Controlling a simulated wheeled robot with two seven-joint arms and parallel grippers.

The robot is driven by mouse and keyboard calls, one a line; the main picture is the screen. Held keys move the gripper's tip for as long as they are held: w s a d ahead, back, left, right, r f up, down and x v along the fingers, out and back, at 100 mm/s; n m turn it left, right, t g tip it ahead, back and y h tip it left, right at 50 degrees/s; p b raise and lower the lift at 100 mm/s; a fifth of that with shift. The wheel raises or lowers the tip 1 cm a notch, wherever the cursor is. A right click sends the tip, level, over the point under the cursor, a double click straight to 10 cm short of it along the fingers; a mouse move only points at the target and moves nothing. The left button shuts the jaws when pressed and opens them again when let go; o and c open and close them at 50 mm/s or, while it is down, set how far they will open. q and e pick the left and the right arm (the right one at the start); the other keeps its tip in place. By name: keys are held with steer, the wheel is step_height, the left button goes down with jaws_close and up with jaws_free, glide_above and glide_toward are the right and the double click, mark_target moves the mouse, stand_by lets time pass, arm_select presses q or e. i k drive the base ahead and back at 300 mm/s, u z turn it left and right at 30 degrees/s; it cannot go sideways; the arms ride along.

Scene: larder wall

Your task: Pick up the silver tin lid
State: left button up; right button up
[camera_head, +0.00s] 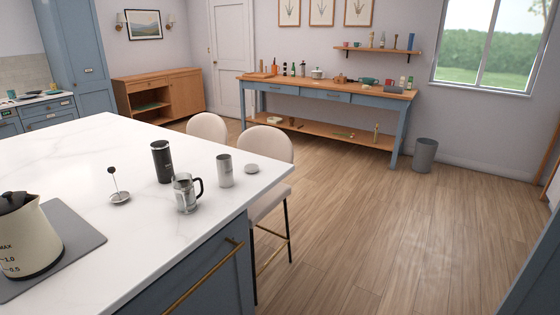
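The silver tin lid (252,169) is a small round grey disc lying flat on the white countertop (90,150), close to its right edge. A silver tin (225,171) stands upright just left of the lid, apart from it. Neither of my grippers is in view.
Left of the tin stand a glass press jug (185,195), a black cylinder (161,162) and a plunger (120,197). A cream kettle (28,240) stands on a grey mat (80,240). Chairs (265,145) stand behind the counter's right edge. Open floor (400,240) lies to the right.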

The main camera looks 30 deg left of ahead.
mark_target(251, 168)
steer(key=i, duration=1.95)
steer(key=u, duration=1.5)
steer(key=i, duration=0.95)
steer(key=u, duration=1.2)
steer(key=i, duration=0.15)
steer(key=u, duration=0.1)
